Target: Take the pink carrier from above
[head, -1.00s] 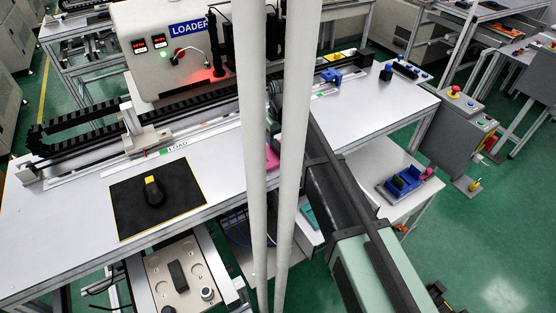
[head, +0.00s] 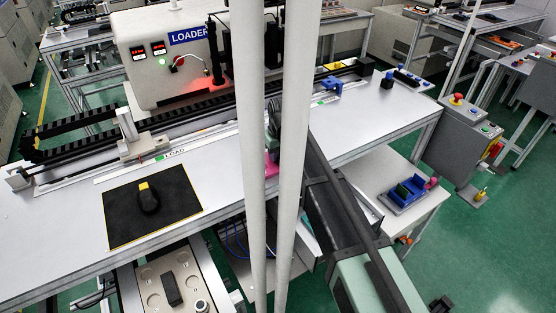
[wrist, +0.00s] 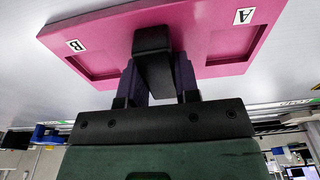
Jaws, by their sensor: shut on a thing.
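The pink carrier (wrist: 213,42) fills the upper part of the wrist view. It has two recessed pockets, labelled A and B, and a black block-shaped handle (wrist: 153,55) in the middle. My gripper (wrist: 152,78) is shut on that handle, with a dark finger on each side of it. In the head view only a small piece of the pink carrier (head: 270,166) shows between two pale poles, and the poles hide most of my gripper there. I cannot tell whether the carrier touches the table.
Two pale upright poles (head: 300,120) cross the head view. The white table (head: 60,225) bears a black mat (head: 120,222) with a dark, yellow-topped object (head: 147,197). The loader box (head: 160,85) and a black cable chain stand behind. A blue tray (head: 410,190) sits on a lower table at right.

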